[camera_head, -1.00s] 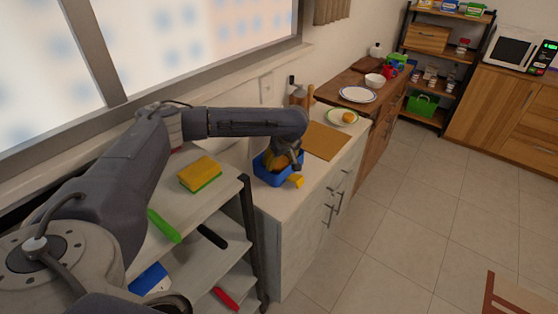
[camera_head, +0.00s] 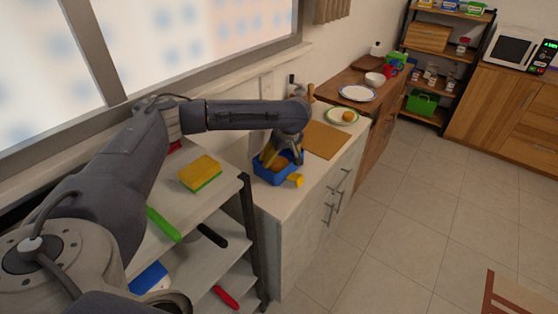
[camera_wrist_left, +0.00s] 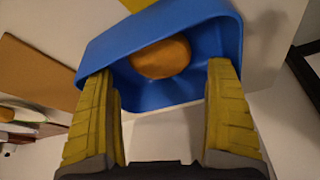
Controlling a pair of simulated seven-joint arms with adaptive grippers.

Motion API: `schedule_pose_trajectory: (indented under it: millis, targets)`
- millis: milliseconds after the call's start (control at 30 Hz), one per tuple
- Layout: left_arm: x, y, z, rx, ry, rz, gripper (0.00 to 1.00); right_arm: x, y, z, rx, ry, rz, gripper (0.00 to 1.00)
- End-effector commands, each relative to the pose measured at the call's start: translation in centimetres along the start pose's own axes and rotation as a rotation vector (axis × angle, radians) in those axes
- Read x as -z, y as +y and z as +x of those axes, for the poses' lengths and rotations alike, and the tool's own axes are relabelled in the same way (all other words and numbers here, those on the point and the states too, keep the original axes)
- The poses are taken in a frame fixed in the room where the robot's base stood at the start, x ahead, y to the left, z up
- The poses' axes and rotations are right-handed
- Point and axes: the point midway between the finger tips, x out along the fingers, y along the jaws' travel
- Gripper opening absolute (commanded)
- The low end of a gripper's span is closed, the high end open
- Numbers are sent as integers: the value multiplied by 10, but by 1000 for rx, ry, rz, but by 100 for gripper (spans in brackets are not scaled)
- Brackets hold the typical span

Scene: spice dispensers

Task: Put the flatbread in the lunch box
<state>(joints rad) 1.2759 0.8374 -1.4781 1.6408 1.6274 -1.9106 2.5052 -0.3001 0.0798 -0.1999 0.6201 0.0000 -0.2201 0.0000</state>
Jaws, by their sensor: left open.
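The blue lunch box (camera_head: 272,178) stands open on the white counter; it also shows in the left wrist view (camera_wrist_left: 222,50). A round, brown-orange flatbread (camera_wrist_left: 160,57) lies inside it, and the head view shows it there too (camera_head: 281,164). My left gripper (camera_head: 268,158) is just above the box, its yellow fingers apart on either side of the near rim in the wrist view (camera_wrist_left: 165,90). Nothing is between the fingertips, and the bread sits beyond them. My right gripper is not in view.
A small yellow object (camera_head: 296,180) is beside the box. A brown board (camera_head: 325,141) and a green-rimmed plate (camera_head: 336,118) with another round brown item (camera_head: 348,116) are farther along the counter. A shelf with a yellow-green sponge (camera_head: 200,173) stands at left.

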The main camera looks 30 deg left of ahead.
Motion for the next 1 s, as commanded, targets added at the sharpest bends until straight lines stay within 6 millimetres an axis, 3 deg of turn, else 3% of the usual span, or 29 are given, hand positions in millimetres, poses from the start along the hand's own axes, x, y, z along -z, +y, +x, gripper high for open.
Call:
schedule_pose_trajectory:
  millis: [300, 500, 700, 1000]
  targets:
    - [1, 0, -61, -3, 4, 1, 88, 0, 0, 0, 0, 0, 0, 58]
    - [1, 0, -87, -2, 3, 1, 88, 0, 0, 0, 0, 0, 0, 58]
    - [1, 0, -100, 0, 2, 0, 88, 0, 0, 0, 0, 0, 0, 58]
    - [0, 0, -104, 0, 1, 1, 88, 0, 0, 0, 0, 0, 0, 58]
